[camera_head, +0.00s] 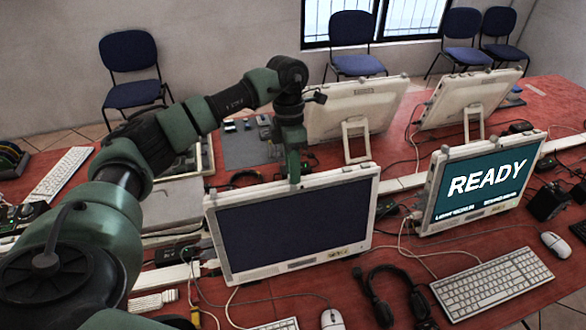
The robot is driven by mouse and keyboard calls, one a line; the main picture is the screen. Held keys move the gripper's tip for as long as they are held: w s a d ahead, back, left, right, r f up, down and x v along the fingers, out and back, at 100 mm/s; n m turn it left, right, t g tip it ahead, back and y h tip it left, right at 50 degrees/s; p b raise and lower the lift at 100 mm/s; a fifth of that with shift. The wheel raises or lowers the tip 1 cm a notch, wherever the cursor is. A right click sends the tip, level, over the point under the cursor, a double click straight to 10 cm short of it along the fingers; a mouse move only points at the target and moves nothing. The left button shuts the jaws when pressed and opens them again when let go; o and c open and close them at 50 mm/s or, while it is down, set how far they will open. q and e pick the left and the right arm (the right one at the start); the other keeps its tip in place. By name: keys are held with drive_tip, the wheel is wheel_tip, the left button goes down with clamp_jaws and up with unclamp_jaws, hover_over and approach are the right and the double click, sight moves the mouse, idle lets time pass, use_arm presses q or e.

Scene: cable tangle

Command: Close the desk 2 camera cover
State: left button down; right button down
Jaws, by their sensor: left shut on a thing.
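A white-framed monitor (290,222) with a dark screen stands on the red table in the middle of the head view. My left arm comes in from the left and reaches down behind and over its top edge. My left gripper (293,172) is at the middle of that top edge, shut on the small camera cover there. The cover itself is hidden by the gripper, so I cannot tell whether it is open or closed. No desk number is readable. My right gripper is not in view.
A second monitor (480,182) showing READY stands to the right. Two monitors seen from behind, one at the back (352,108) and one farther right (470,97), stand across the table. Keyboard (492,283), mouse (332,319), headset (398,290) and loose cables crowd the front.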

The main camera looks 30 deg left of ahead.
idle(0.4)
use_arm(q)
drive_tip(key=shift+w+d+b, duration=0.3)
drive_tip(key=shift+w, duration=0.1)
drive_tip(key=shift+w+d+b, duration=0.3)
drive_tip(key=shift+w+d, duration=0.25)
drive_tip(key=shift+w, duration=0.1)
drive_tip(key=shift+r, duration=0.1)
drive_tip(key=c, duration=1.6)
unclamp_jaws()
drive_tip(key=o, duration=0.3)
drive_tip(key=shift+d, duration=0.1)
